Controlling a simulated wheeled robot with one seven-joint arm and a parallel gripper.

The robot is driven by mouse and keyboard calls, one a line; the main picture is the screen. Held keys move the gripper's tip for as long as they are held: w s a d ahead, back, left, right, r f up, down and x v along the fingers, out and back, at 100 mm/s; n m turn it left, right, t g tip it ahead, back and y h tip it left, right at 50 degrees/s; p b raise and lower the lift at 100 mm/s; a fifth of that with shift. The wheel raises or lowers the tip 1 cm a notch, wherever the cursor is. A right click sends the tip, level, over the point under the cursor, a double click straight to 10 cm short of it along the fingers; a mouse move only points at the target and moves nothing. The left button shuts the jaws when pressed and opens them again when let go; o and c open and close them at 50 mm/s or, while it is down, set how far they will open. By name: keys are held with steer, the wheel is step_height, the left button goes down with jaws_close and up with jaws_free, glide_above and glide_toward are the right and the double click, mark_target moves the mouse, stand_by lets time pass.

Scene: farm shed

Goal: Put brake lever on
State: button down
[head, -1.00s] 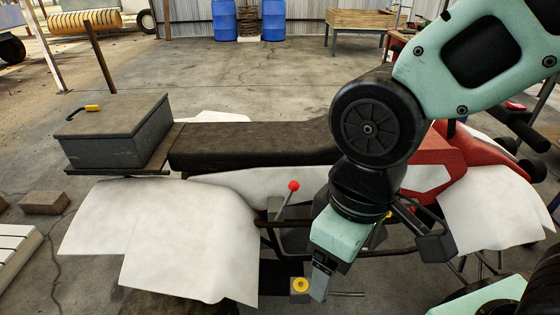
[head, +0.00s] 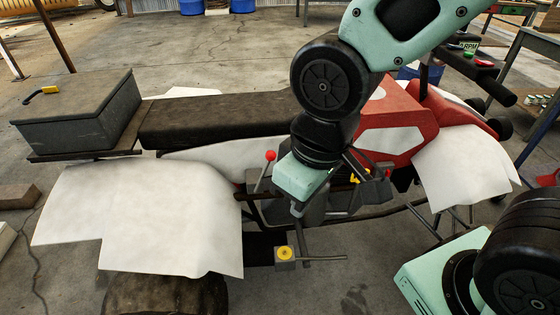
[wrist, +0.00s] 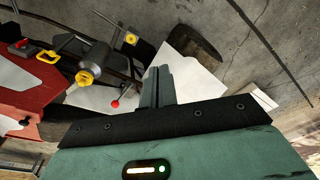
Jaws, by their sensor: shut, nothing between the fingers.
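A quad bike with a red front body (head: 400,125) stands across the head view. A grey lever with a red ball knob (head: 270,155) rises from its middle, leaning a little right; the knob also shows in the wrist view (wrist: 116,103). A grey block with a round yellow disc (head: 285,253) and a thin rod pointing right sits low on the near side; the disc shows in the wrist view (wrist: 131,39). I cannot tell which is the brake lever. My gripper (head: 298,210) is shut and empty, pointing down, right of the red-knob lever and above the yellow disc.
A yellow handle (head: 366,174) sits beside my wrist on the bike. White fenders (head: 170,215) and a black seat (head: 215,120) lie left. A grey box (head: 75,110) with a yellow-gripped hook (head: 50,90) is at the rear.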

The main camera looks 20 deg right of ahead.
steer(key=w+d+f+m+t+y+b, duration=0.35)
steer(key=w+f+b, duration=0.25)
steer(key=w+f, duration=0.5)
steer(key=w+d+f+m+t+y+b, duration=0.3)
steer(key=w+f+b, duration=0.35)
steer(key=w, duration=0.75)
steer(key=d+f+m+t+y+b, duration=0.2)
steer(key=d+f+m+y+b, duration=0.2)
steer(key=d, duration=0.3)
steer(key=s+d+f+m+t+y+b, duration=0.1)
steer(key=d+f+m+t+y+b, duration=0.2)
steer(key=d+b, duration=0.4)
steer(key=shift+d+f+m+t+y, duration=0.15)
steer(key=shift+f+m+t+y, duration=0.25)
steer(key=shift+f+m, duration=0.7)
steer(key=shift+r, duration=0.2)
steer(key=b+x, duration=0.2)
steer(key=x, duration=1.2)
steer(key=shift+b, duration=0.4)
steer(key=shift+s+r, duration=0.1)
